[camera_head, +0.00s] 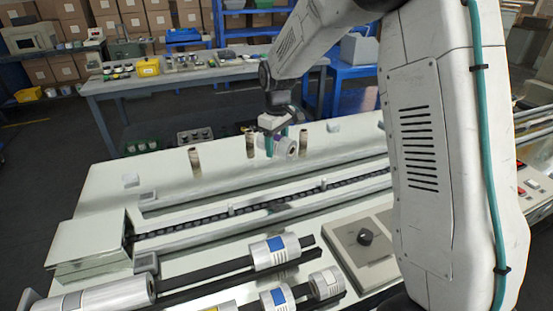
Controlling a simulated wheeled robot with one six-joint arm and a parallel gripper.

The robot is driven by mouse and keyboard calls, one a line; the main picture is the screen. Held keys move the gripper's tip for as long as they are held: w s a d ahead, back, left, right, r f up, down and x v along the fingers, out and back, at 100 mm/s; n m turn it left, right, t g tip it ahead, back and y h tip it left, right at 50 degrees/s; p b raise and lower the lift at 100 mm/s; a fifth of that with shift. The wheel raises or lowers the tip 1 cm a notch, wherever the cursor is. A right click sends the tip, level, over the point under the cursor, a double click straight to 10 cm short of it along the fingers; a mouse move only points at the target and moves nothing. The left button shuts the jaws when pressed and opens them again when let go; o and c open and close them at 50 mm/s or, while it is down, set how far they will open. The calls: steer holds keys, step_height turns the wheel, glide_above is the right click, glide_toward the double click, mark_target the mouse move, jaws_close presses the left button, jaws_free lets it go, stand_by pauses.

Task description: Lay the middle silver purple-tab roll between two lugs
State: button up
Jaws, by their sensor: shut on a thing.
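My gripper (272,142) hangs over the far part of the pale machine top, behind the chain channel. It is shut on a silver roll with a purple tab (287,148), held on its side; the fingers partly hide the roll. The dark chain (270,202) runs from lower left to upper right in front of the roll. Small pale lugs stand along it, one near the middle (231,211) and one farther right (323,184). The roll is apart from both lugs. The chain's right end is hidden behind my arm.
Brown upright posts stand near the gripper: left (195,162), middle (250,144) and right (303,143). Blue-banded silver rolls (275,250) lie on dark rails in front. A metal housing (88,245) covers the chain's left end. A knob box (365,240) stands front right.

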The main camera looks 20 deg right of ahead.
steer(key=s+a+f+n, duration=0.2)
steer(key=s+n, duration=0.6)
steer(key=n, duration=0.3)
steer(key=shift+s+a+f, duration=0.1)
steer(key=shift+s+f, duration=0.05)
steer(key=shift+f, duration=3.9)
steer(key=shift+f, duration=0.5)
steer(key=o, duration=1.3)
step_height(320, 180, up, 8)
steer(key=shift+f, duration=0.15)
